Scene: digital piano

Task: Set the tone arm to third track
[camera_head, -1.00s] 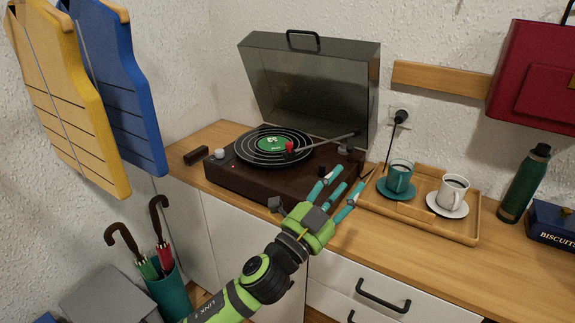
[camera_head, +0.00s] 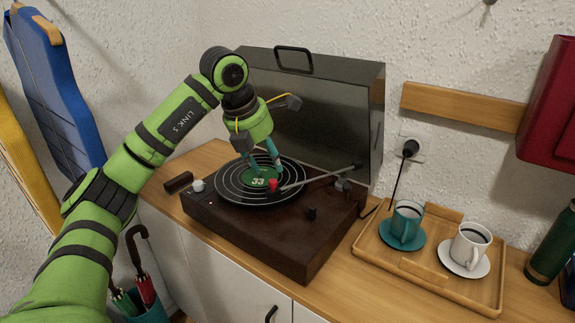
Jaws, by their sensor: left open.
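The record player (camera_head: 262,238) is a dark brown box with its lid (camera_head: 335,115) open, standing on the wooden cabinet top. A black record (camera_head: 232,184) with pale rings and a green label marked 33 (camera_head: 259,181) lies on it. The tone arm (camera_head: 318,178) reaches from its pivot at the right over the record. Its red head (camera_head: 273,184) is at the label's right edge. My left gripper (camera_head: 264,168) points down over the record, open, its teal fingers just behind and above the red head. I cannot tell whether they touch anything. My right gripper is not in view.
A wooden tray (camera_head: 420,283) with a teal cup (camera_head: 406,222) and a white cup (camera_head: 469,245) stands at the right. A green bottle (camera_head: 553,240) is at the right edge. An umbrella stand (camera_head: 146,311) is below left.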

